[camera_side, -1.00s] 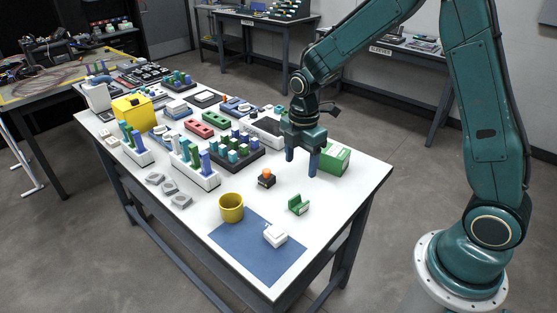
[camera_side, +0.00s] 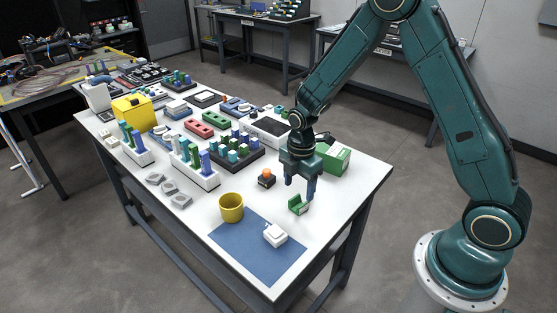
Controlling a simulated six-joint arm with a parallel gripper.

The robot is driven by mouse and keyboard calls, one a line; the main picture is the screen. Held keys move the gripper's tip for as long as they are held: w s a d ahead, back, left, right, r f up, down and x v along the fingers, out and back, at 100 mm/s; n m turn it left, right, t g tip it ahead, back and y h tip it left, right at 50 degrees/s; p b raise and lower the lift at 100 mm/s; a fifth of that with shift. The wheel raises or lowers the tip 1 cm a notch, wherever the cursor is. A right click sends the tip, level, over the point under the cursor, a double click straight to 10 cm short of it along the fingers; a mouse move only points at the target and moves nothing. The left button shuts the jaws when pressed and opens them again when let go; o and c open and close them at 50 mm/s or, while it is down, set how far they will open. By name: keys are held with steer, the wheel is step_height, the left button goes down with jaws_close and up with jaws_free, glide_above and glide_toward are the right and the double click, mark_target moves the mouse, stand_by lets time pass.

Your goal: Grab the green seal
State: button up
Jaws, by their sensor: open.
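A small green U-shaped piece (camera_side: 295,208), which may be the green seal, sits on the white tabletop near its right edge. My gripper (camera_side: 300,190) is open and points down just above and behind it. Small green pieces also stand in a dark rack (camera_side: 258,156) further back.
A green box (camera_side: 338,160) stands close behind my gripper. A black block with an orange knob (camera_side: 266,178) is to the left. Racks crowd the far left.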

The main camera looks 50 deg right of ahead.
mark_target(299, 200)
steer(key=shift+f, duration=0.4)
steer(key=shift+f, duration=0.15)
steer(key=f, duration=0.3)
steer(key=shift+s+f, duration=0.1)
steer(key=shift+s, duration=0.1)
steer(key=shift+f, duration=0.85)
steer(key=c, duration=1)
steer(key=shift+r, duration=0.1)
steer(key=shift+c, duration=0.4)
step_height(299, 200, up, 20)
